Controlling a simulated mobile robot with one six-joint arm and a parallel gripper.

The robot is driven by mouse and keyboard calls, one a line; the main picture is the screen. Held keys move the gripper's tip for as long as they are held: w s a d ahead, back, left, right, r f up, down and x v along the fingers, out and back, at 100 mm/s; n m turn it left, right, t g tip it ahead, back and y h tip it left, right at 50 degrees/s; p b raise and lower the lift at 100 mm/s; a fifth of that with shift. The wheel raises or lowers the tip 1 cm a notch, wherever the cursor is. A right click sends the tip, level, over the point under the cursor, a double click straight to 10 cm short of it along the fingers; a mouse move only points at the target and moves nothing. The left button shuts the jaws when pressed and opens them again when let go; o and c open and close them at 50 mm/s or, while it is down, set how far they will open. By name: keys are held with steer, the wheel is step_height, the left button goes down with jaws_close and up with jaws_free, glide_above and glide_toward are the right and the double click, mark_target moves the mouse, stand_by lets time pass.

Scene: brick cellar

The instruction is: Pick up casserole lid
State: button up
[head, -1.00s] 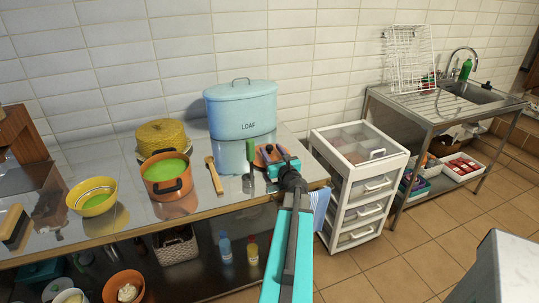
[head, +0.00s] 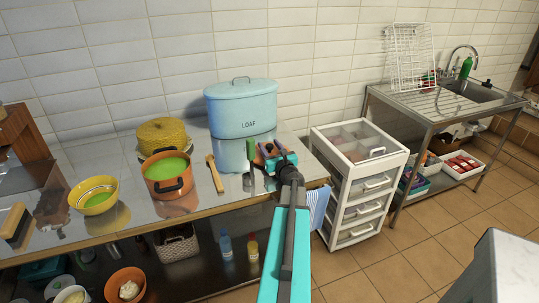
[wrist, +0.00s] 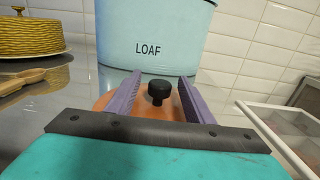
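The casserole lid is orange with a round black knob (wrist: 158,92). It lies on the steel counter in front of the blue LOAF bin, and its orange top (wrist: 158,112) shows between and beside my fingers in the wrist view. In the head view my gripper (head: 268,153) hides most of it. My gripper (wrist: 159,80) is open, with its purple fingers on the left and right of the knob and a visible gap on both sides. The orange casserole (head: 168,188) stands further left, filled with something green.
The blue LOAF bin (head: 241,108) stands right behind the lid. A green-handled utensil (head: 250,149) and a wooden utensil (head: 215,174) are to the left. A yellow patterned dome (head: 162,133) stands further left. A white drawer unit (head: 345,194) stands off the counter's right end.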

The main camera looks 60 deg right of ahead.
mark_target(270, 145)
jaws_close()
steer(key=shift+r, duration=0.1)
steer(key=shift+r, duration=0.7)
steer(key=shift+r+b, duration=0.5)
steer(key=shift+r, duration=0.45)
steer(key=v, duration=0.3)
steer(key=b+v, duration=0.1)
steer(key=v, duration=0.3)
steer(key=r+b+v, duration=0.1)
steer(key=v, duration=0.2)
steer(key=shift+s, duration=0.4)
steer(key=shift+s+r, duration=0.1)
steer(key=shift+r, duration=0.1)
steer(key=shift+p+v, duration=2.55)
steer(key=shift+p, duration=3.65)
